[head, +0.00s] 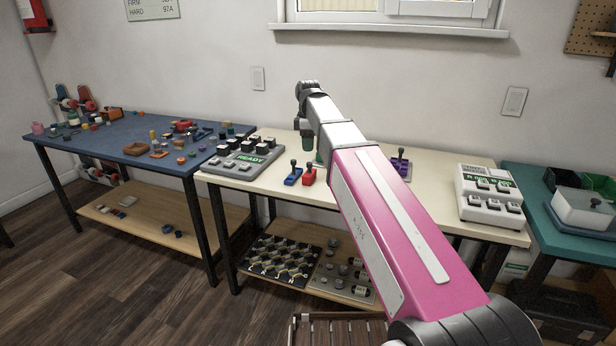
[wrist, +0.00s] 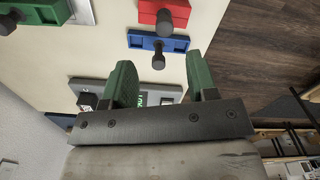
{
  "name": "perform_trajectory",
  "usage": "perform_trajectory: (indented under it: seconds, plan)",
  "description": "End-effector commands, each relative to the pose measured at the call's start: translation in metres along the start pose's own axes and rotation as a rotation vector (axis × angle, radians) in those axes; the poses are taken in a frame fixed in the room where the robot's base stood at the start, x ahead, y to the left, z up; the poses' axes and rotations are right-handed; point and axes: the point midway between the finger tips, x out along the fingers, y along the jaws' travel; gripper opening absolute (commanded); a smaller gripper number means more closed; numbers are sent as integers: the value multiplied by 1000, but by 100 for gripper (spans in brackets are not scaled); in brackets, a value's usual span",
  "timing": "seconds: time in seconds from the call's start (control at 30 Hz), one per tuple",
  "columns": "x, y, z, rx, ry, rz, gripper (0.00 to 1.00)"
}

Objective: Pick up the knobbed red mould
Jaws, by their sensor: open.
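The knobbed red mould (head: 308,177) is a small red block with a dark upright knob. It stands on the cream table (head: 262,186), just right of a similar knobbed blue mould (head: 292,177). In the wrist view the red mould (wrist: 175,13) is at the top edge, partly cut off, with the blue mould (wrist: 140,41) below it. My gripper (wrist: 160,62) has two green fingers spread apart with nothing between them. In the head view my gripper (head: 307,142) is above the table, behind the red mould in the picture; my arm hides part of the table.
A grey keyed unit reading READY (head: 251,157) stands left of the moulds. A knobbed green piece (wrist: 48,10) is at the wrist view's upper left. A knobbed purple piece (head: 401,168) and a white keyed machine (head: 489,193) stand to the right. A cluttered blue table (head: 93,150) is at left.

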Motion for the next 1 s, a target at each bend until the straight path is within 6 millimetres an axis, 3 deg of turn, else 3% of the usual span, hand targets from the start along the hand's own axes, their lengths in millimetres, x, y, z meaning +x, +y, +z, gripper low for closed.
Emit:
perform_trajectory:
  seconds: [0.13,0.43,0.73,1.0]
  plan:
    - [21,-1,0,-1,0,-2,53]
    - [40,-3,2,-1,0,-2,53]
    - [77,-7,5,-2,0,-2,53]
    - [81,-6,5,-2,1,-1,53]
